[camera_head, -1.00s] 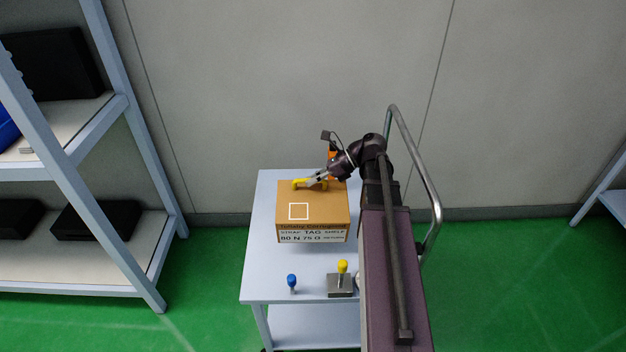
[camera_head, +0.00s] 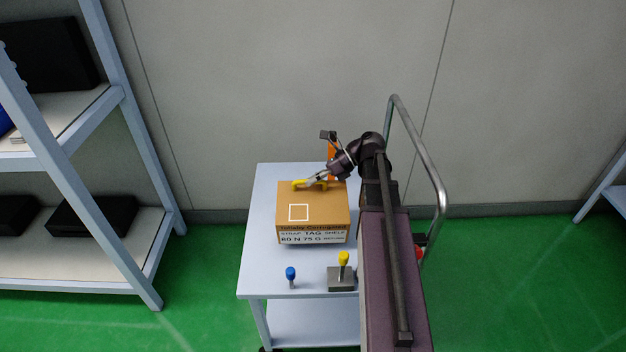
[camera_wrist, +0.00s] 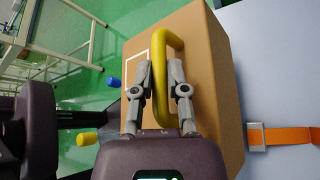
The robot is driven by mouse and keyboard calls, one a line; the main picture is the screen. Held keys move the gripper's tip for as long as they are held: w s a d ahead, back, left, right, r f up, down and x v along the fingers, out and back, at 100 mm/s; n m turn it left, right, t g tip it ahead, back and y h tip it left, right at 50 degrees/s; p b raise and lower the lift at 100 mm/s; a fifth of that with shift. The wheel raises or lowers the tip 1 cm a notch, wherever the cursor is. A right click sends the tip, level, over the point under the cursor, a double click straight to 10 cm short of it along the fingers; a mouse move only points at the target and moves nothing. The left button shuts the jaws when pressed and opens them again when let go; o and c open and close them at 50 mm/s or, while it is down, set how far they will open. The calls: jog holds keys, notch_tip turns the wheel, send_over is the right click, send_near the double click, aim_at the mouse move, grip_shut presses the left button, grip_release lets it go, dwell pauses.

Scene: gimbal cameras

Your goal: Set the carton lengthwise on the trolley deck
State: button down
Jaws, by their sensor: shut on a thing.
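The carton (camera_head: 325,215) is a brown box with a yellow handle on its top and printed text on its near side. It is over the pale blue trolley deck (camera_head: 262,255); I cannot tell whether it touches the deck. My gripper (camera_head: 312,184) is shut on the yellow handle (camera_wrist: 182,60). In the wrist view the fingers of my gripper (camera_wrist: 160,95) close around the handle's bar, with the carton (camera_wrist: 215,85) beneath. Much of the deck's right side is hidden behind my arm.
A blue-topped peg (camera_head: 291,275) and a yellow-topped knob on a grey block (camera_head: 341,278) stand at the deck's near edge. An orange strap (camera_wrist: 285,136) lies on the deck. The trolley's metal push handle (camera_head: 430,165) rises at right. A shelf rack (camera_head: 150,245) stands left.

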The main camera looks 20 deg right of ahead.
aim_at(313, 191)
jog(key=shift+f+b, duration=1.5)
jog(key=shift+f, duration=0.2)
jog(key=shift+s+f, duration=0.1)
jog(key=shift+f, duration=0.05)
jog(key=shift+s+f+b, duration=0.1)
jog(key=shift+f+b, duration=0.1)
jog(key=shift+b, duration=0.1)
jog(key=shift+f+b, duration=0.6)
jog(key=shift+b, duration=0.1)
jog(key=c, duration=0.6)
grip_release()
jog(key=shift+w, duration=0.25)
jog(key=shift+r+p, duration=0.2)
jog(key=shift+p, duration=0.1)
